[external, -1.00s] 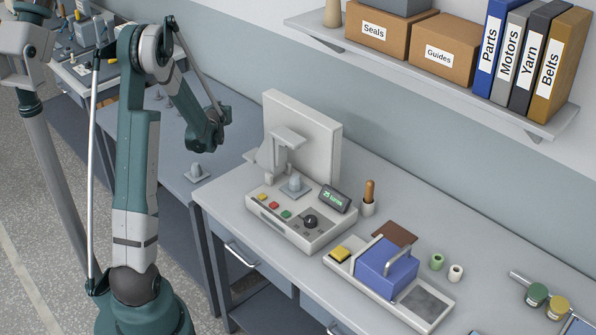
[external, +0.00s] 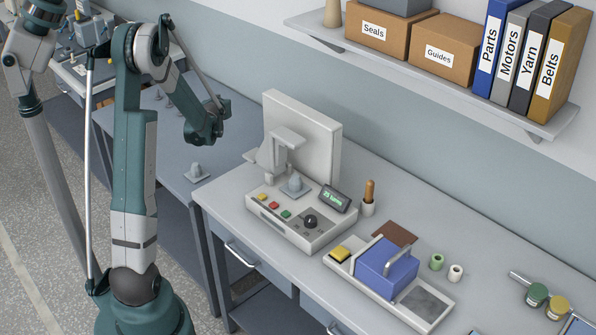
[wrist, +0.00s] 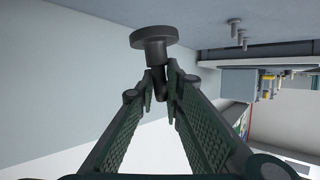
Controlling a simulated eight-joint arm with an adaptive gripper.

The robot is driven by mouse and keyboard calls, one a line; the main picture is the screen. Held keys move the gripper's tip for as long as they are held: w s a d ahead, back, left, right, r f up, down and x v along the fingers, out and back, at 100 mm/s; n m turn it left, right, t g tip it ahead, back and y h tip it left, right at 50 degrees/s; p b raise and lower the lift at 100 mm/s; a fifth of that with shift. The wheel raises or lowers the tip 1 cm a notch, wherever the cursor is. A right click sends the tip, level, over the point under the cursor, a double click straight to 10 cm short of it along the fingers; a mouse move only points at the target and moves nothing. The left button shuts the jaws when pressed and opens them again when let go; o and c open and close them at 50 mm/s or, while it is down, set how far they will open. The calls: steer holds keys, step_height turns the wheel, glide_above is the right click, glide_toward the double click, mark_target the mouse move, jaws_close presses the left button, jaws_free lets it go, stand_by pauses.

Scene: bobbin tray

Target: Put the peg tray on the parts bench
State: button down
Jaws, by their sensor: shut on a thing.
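My gripper (wrist: 161,88) is shut on a dark flanged piece (wrist: 153,37), a short stem with a wide round disc at its outer end. In the external view my gripper (external: 217,112) is small and dark above the blue-grey bench (external: 172,125); I cannot make out the held piece there. Grey pegs (wrist: 234,26) stand on a surface in the wrist view. A grey peg (external: 196,173) on a square base also stands on the blue-grey bench's near end. I cannot tell for sure which thing is the peg tray, or which bench is the parts bench.
The light grey bench (external: 390,205) carries a control console (external: 300,228), a pale tray (external: 413,323) with a blue handled box (external: 388,268), and small green and white spools. A wall shelf (external: 440,85) with boxes and binders hangs above. Another equipment station stands at the far left.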

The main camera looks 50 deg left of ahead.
step_height(320, 180, up, 24)
steer(key=w+d+m+t+h, duration=0.15)
steer(key=w+d, duration=0.45)
steer(key=d, duration=0.9)
steer(key=w+d+f+m+t+h, duration=0.15)
steer(key=w+d, duration=0.55)
steer(key=d, duration=0.8)
steer(key=w+d+m+h, duration=0.25)
steer(key=w+d, duration=0.35)
steer(key=d, duration=0.9)
steer(key=s+d+m+t+h, duration=0.1)
steer(key=s+d+m+h, duration=0.15)
steer(key=d, duration=2.25)
steer(key=s+d+m+h, duration=0.2)
steer(key=s+d+m, duration=0.1)
steer(key=d, duration=2.2)
steer(key=s+d+m+h, duration=0.1)
steer(key=s+d+h, duration=0.1)
steer(key=s+d, duration=0.65)
steer(key=s+d+r+m+h+p, duration=0.15)
steer(key=s+d, duration=0.45)
steer(key=d, duration=0.6)
steer(key=s+d+m+h, duration=0.1)
steer(key=s+d+m, duration=0.1)
steer(key=s+d, duration=0.7)
step_height(320, 180, down, 18)
steer(key=w+d, duration=0.1)
steer(key=w, duration=0.1)
steer(key=shift+d+f, duration=0.25)
